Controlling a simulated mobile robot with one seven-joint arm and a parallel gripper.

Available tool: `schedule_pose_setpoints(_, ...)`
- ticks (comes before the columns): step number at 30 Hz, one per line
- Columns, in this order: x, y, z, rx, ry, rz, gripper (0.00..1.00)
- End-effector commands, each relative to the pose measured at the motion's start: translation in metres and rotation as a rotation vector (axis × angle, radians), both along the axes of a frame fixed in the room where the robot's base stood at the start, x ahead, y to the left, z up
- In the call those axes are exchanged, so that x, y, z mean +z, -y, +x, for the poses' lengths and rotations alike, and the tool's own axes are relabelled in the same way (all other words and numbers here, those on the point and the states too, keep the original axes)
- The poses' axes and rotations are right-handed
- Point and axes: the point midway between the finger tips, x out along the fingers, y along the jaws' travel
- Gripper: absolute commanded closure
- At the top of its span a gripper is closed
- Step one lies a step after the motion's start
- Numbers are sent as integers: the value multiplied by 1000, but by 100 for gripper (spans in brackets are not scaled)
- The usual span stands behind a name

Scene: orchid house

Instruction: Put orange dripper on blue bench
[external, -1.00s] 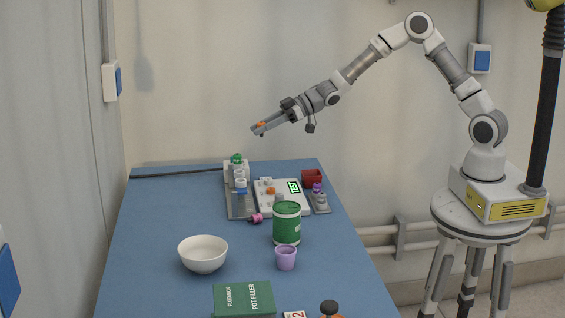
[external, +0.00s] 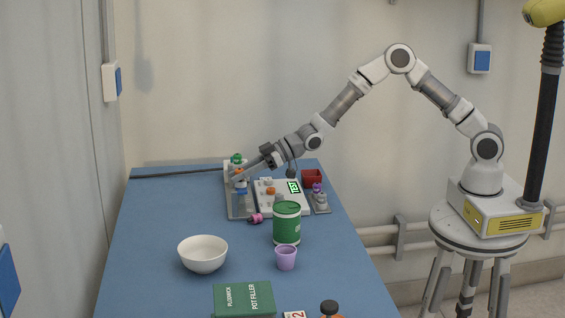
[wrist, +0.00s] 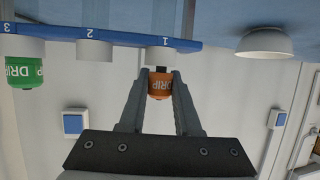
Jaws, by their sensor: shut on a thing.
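The orange dripper (wrist: 158,84) is between the two fingers of my gripper (wrist: 159,78), which is shut on it. In the wrist view it lines up with the white holder marked 1 (wrist: 160,55); I cannot tell whether they touch. In the external view the dripper (external: 239,170) is a small orange spot at my gripper's tip (external: 236,176), over the rack at the bench's far end.
A green dripper (wrist: 25,72) sits at holder 3 of the rack. A white bowl (external: 203,255), green canister (external: 287,224), purple cup (external: 286,258) and green box (external: 244,298) stand on the bench. A white scale (external: 265,203) and red box (external: 312,178) are right of the rack.

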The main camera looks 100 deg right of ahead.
Motion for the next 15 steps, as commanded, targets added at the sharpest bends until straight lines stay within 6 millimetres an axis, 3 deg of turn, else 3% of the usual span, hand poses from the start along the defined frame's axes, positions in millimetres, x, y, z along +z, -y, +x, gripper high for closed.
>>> schedule_pose_setpoints(8,-3,0,0,0,-1,-1,100)
schedule_pose_setpoints(9,-3,0,0,0,-2,-1,65)
schedule_pose_setpoints(13,-3,0,0,0,-2,-1,41)
schedule_pose_setpoints(15,-3,0,0,0,-2,0,38)
